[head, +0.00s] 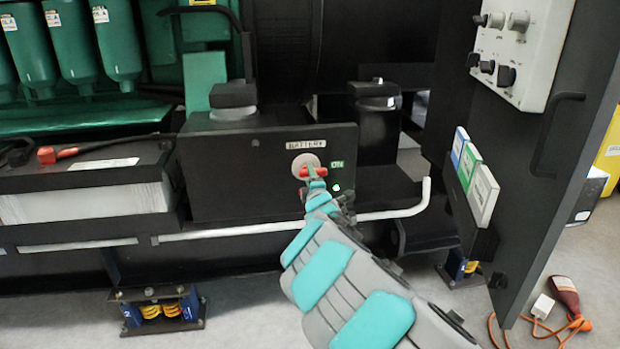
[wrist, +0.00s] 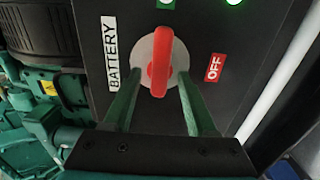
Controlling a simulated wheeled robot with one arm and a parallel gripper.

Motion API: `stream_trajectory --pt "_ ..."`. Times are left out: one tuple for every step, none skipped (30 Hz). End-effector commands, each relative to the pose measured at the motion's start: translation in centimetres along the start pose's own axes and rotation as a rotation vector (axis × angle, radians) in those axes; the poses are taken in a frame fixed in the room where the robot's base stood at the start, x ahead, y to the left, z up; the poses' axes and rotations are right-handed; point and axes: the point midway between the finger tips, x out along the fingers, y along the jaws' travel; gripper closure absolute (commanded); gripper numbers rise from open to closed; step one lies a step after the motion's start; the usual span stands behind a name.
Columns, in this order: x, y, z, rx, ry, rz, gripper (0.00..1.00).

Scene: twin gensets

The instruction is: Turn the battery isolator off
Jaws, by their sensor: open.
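The battery isolator is a red handle (head: 303,172) on a round grey disc (head: 306,159) on a black box, under a "BATTERY" label (head: 306,144). In the head view the handle lies roughly level, on the line towards the green "ON" label (head: 337,164). In the wrist view the red handle (wrist: 160,62) runs up and down, and a red "OFF" label (wrist: 215,67) is to its right. My gripper (wrist: 162,76) is open, with one green finger on each side of the handle. I cannot tell whether the fingers touch it. In the head view my gripper (head: 315,178) partly hides the handle.
A green lamp (head: 336,187) glows below the "ON" label. A grey rail (head: 300,227) runs below the box. A battery (head: 85,190) stands at left. An open black door (head: 540,150) with a grey switch panel (head: 520,45) stands at right.

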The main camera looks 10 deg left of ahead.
Motion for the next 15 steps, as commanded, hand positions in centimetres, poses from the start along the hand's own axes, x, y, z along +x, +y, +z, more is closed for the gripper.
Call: stream_trajectory --pt "0.0 0.0 -0.01 0.0 0.0 0.0 0.43" --pt "0.0 0.0 -0.02 0.0 0.0 0.0 0.46" --pt "0.0 0.0 -0.03 0.0 0.0 0.0 0.5" --pt "-0.01 0.0 -0.02 0.0 0.0 0.0 0.54" --pt "-0.01 0.0 -0.02 0.0 0.0 0.0 0.57" --pt "-0.01 0.0 -0.03 0.0 0.0 0.0 0.62" --pt "-0.01 0.0 -0.03 0.0 0.001 0.0 0.65" --pt "-0.01 -0.01 -0.03 0.0 0.0 0.0 0.68" --pt "-0.01 -0.01 -0.03 0.0 0.001 0.0 0.73" --pt "-0.01 -0.01 -0.03 0.0 0.001 0.0 0.76" --pt "-0.01 -0.01 -0.03 0.0 0.001 0.0 0.8" --pt "-0.01 -0.01 -0.04 0.0 0.001 0.0 0.84" --pt "-0.01 -0.01 -0.04 0.0 0.001 0.0 0.88" --pt "-0.01 -0.02 -0.03 0.0 0.0 0.0 0.91" --pt "-0.01 -0.02 -0.03 0.0 0.001 0.0 0.95"
